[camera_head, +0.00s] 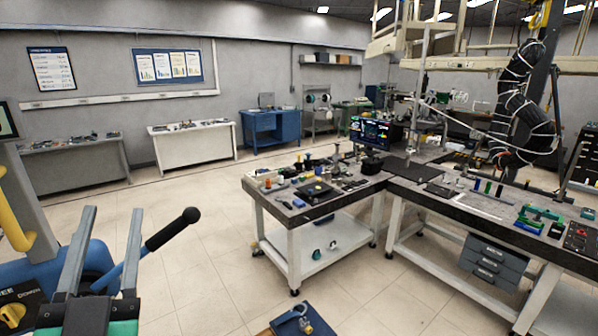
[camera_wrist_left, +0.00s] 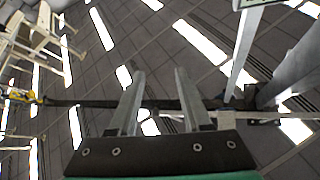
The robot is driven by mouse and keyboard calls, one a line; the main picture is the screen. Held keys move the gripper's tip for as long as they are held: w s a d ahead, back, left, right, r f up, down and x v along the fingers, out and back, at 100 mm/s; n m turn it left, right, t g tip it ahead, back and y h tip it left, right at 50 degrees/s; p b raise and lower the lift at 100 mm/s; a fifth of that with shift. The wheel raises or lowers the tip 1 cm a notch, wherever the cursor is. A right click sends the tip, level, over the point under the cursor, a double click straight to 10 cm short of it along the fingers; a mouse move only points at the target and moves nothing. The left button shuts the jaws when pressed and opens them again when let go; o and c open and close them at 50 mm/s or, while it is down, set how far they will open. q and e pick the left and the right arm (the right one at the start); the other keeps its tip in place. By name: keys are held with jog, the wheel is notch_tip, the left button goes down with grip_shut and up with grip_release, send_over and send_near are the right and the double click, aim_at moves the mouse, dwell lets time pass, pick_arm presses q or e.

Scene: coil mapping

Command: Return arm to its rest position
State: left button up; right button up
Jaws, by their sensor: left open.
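My left gripper (camera_head: 113,210) is at the lower left of the head view, fingers pointing up. Its two grey fingers stand apart with nothing between them. It also shows in the left wrist view (camera_wrist_left: 159,72), where the open fingers point towards the ceiling with its bright light panels. No object touches the fingers. My right gripper is in neither view.
A black-tipped lever (camera_head: 172,230) stands just right of the left fingers. A workbench (camera_head: 292,222) covered with small parts and tools is further right, joined to another bench (camera_head: 465,208). Tiled floor (camera_head: 205,262) lies clear between.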

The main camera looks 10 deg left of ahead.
pick_arm(q)
jog(key=s+d+r+m+t+h, duration=0.1)
jog(key=s+d+r+t+h, duration=0.25)
jog(key=r+h, duration=0.2)
jog(key=s+d+r+t+h, duration=0.2)
jog(key=s+d+r+h, duration=0.2)
jog(key=d+r+h, duration=0.15)
notch_tip(320, 180, up, 23)
jog(key=h+p, duration=0.1)
jog(key=p, duration=2.2)
jog(key=shift+w+r, duration=0.15)
jog(key=shift+r, duration=0.05)
jog(key=shift+d+g, duration=0.1)
jog(key=shift+g, duration=0.15)
notch_tip(320, 180, down, 28)
jog(key=b, duration=2.8)
jog(key=shift+f, duration=0.25)
